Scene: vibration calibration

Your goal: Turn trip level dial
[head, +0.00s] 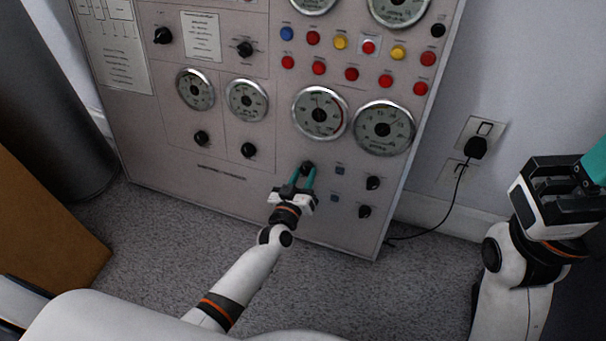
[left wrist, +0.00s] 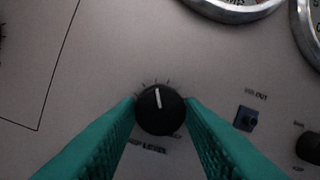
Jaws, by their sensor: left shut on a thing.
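The trip level dial (head: 307,167) is a round black knob low on the grey panel. In the left wrist view the dial (left wrist: 160,110) has a white pointer line aimed nearly straight up, a little to the left. Tick marks ring its top, and "LEVEL" reads below it. My left gripper (head: 303,178) has its teal fingers on either side of the dial, shut on it. My right gripper (head: 592,166) is at the right edge, away from the panel; its fingers are cut off by the frame.
The panel (head: 225,170) carries several round gauges, other black knobs and rows of coloured buttons (head: 351,74). A small blue-grey button (left wrist: 246,118) sits right of the dial. A black plug (head: 476,147) with a hanging cord is in the wall outlet. Carpet is clear before the panel.

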